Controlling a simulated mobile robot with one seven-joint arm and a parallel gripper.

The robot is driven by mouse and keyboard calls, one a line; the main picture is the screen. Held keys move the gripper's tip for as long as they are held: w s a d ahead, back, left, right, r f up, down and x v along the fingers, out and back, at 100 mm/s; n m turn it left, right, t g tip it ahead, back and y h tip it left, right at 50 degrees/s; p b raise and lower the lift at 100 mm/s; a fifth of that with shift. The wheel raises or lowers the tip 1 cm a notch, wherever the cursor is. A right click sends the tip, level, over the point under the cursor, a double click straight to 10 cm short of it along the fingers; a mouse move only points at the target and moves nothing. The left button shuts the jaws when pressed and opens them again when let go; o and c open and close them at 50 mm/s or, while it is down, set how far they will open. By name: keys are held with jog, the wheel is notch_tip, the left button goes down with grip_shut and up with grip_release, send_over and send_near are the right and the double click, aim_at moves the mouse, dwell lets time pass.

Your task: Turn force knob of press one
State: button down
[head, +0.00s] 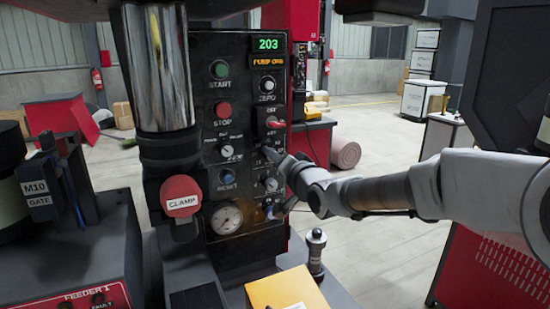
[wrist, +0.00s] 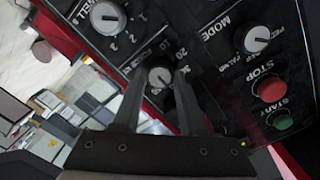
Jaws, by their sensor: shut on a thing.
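The control panel (head: 207,158) of the press stands at the centre of the head view. A small grey knob (wrist: 160,77) with a pale pointer and a scale showing 10 and 20 sits between my fingertips in the wrist view. In the head view my gripper (head: 270,154) reaches the panel from the right and covers this knob.
A dwell knob (wrist: 107,17), a mode knob (wrist: 256,38), a red stop button (wrist: 271,88) and a green start button (wrist: 282,121) lie close around.

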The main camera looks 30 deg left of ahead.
jog(key=shift+c, duration=2.2)
grip_release()
jog(key=p+v, duration=0.2)
jog(key=v, duration=1.5)
jog(key=shift+d, duration=0.2)
